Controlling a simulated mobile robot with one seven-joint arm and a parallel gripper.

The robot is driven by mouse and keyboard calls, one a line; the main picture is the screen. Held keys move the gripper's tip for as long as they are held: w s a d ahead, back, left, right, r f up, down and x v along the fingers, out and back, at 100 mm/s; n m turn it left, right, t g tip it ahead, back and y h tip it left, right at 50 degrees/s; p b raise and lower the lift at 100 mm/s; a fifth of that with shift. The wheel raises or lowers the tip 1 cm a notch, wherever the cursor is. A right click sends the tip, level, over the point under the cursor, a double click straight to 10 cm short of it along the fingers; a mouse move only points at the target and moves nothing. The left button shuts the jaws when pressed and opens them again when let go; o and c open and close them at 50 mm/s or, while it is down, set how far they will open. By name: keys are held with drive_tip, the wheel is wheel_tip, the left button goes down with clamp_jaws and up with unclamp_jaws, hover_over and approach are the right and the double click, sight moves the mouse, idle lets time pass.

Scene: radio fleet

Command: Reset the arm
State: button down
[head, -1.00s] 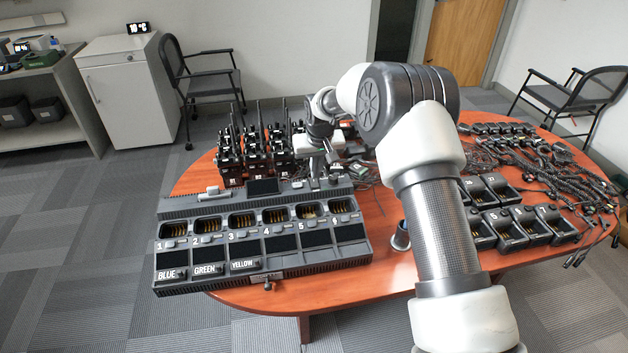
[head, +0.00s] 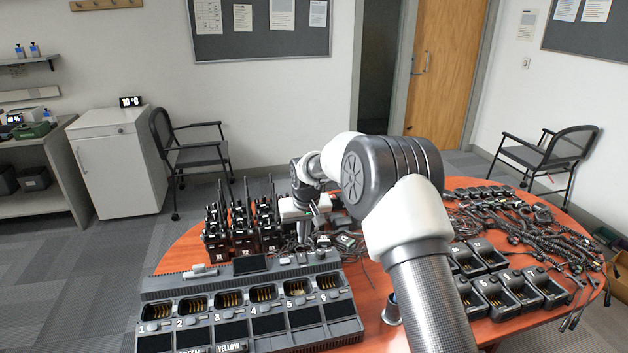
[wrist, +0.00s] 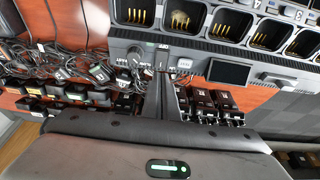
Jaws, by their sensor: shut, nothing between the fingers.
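My arm reaches from the lower right of the head view over the table. My gripper (head: 303,236) hangs at the back of the multi-slot charger (head: 250,302), right of the upright radios. In the wrist view the two fingers (wrist: 163,78) are together with nothing between them. They overlap the charger's rear edge in that picture; whether they touch it I cannot tell.
Upright black radios (head: 243,235) with antennas stand behind the charger. Single black chargers (head: 510,292) and a pile of coiled cables (head: 520,225) fill the right of the wooden table (head: 375,300). A small metal cup (head: 391,310) stands beside my arm. Chairs and a white cabinet stand beyond.

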drive_tip(key=s+d+r+p, duration=0.1)
drive_tip(key=s+d+r, duration=0.35)
drive_tip(key=r, duration=0.35)
drive_tip(key=s+d+r+m+t+p, duration=0.1)
drive_tip(key=s+d+r, duration=0.2)
drive_tip(key=s+r, duration=0.4)
drive_tip(key=s+d+r, duration=0.4)
drive_tip(key=r, duration=0.6)
drive_tip(key=s+d+r+m+p, duration=0.1)
drive_tip(key=s+d, duration=0.3)
drive_tip(key=s, duration=0.9)
drive_tip(key=s+d+r+m+t+h+p, duration=0.1)
drive_tip(key=s+d, duration=0.3)
drive_tip(key=s, duration=0.9)
drive_tip(key=shift+r+p, duration=0.4)
drive_tip(key=shift+r, duration=0.35)
